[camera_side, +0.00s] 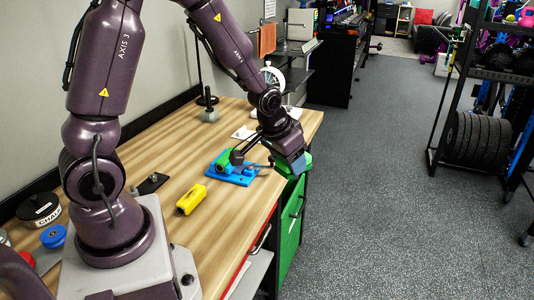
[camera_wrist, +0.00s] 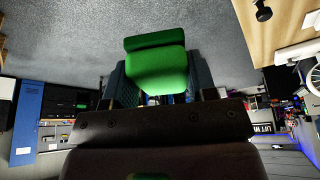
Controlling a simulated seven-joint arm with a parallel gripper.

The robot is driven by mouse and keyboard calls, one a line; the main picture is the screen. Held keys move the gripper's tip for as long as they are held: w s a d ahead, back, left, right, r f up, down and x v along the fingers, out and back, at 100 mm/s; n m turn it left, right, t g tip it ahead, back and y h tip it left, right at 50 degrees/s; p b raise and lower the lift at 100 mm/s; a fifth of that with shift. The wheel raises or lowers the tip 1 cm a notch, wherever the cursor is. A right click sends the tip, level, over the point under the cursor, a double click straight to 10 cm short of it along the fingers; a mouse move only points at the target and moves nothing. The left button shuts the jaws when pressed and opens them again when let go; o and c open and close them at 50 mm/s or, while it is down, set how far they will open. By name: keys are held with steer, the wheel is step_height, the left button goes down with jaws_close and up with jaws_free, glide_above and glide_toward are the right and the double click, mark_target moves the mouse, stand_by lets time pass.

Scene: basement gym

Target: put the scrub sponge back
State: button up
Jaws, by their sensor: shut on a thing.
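The scrub sponge, a bright green block with a darker green face, is between my fingertips in the wrist view (camera_wrist: 157,70). In the side view small parts of it (camera_side: 308,161) show around the fingers. My gripper (camera_side: 295,164) is shut on it, near the bench's right edge; its height above the bench is hard to tell. A blue holder (camera_side: 243,181) lies on the bench left of my gripper, with a green piece (camera_side: 223,161) on it, partly behind my arm's attachments.
A yellow object (camera_side: 191,199) lies on the wooden bench (camera_side: 160,165) in front of the blue holder. A black weight stand (camera_side: 208,103), a small dark plate (camera_side: 152,183), a blue disc (camera_side: 53,237) and a chalk tub (camera_side: 39,209) also stand there. Open floor lies to the right.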

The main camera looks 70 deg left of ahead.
steer(key=a+f+n+g+y, duration=0.1)
steer(key=a+f+n, duration=0.15)
steer(key=a, duration=0.85)
steer(key=a+f+n+y, duration=0.1)
steer(key=a+n, duration=0.3)
steer(key=a, duration=0.6)
steer(key=w+a+f, duration=0.5)
steer(key=w+a, duration=0.1)
steer(key=w, duration=0.1)
steer(key=w+a+f, duration=0.3)
steer(key=shift+w+a+f, duration=0.1)
steer(key=shift+w+f, duration=0.15)
steer(key=shift+f, duration=0.05)
steer(key=shift+w+a+f, duration=0.1)
steer(key=shift+f, duration=1.65)
steer(key=shift+f, duration=0.1)
steer(key=o, duration=1)
steer(key=shift+c, duration=0.2)
